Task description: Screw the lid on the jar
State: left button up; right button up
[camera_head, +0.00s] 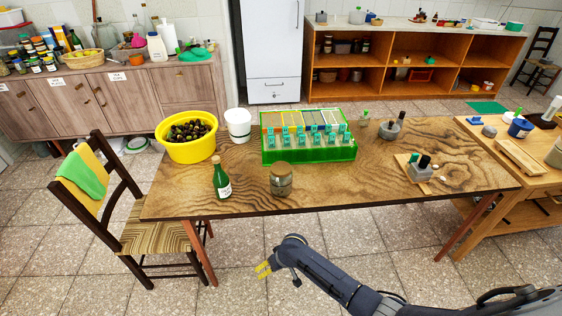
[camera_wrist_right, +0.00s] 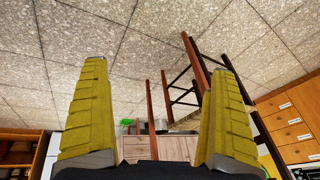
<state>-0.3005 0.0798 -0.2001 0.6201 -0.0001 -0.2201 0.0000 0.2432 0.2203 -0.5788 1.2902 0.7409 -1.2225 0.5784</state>
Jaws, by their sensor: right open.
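A glass jar (camera_head: 281,187) stands upright near the front edge of the wooden table, with dark contents. Its top looks brownish; I cannot tell whether that is a lid or the open mouth. I make out no separate lid. My right gripper (camera_head: 263,270) is in front of the table, over the floor, below and a little left of the jar in the head view, and apart from it. In the right wrist view its yellow fingers (camera_wrist_right: 160,68) are spread wide with nothing between them. My left gripper is not in view.
A green bottle (camera_head: 221,179) stands left of the jar. A green crate (camera_head: 310,155) stands behind it. A yellow bowl (camera_head: 190,149) of olives and a white tub (camera_head: 238,125) are at the back left. A chair (camera_head: 157,236) stands at the left. Bare tabletop lies right of the jar.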

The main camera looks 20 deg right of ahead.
jog(key=w+a+r+n, duration=0.1)
jog(key=w+a+r, duration=0.2)
jog(key=r, duration=0.5)
jog(key=w+a+r+n, duration=0.1)
jog(key=w+a+r, duration=0.15)
jog(key=r, duration=0.55)
notch_tip(320, 180, up, 33)
jog(key=m+g+h, duration=0.3)
jog(key=m, duration=0.4)
send_over(280, 169)
notch_tip(280, 169, down, 17)
jog(key=shift+d+r, duration=0.15)
jog(key=shift+c, duration=0.3)
jog(key=c, duration=1.2)
jog(key=shift+m, duration=2.5)
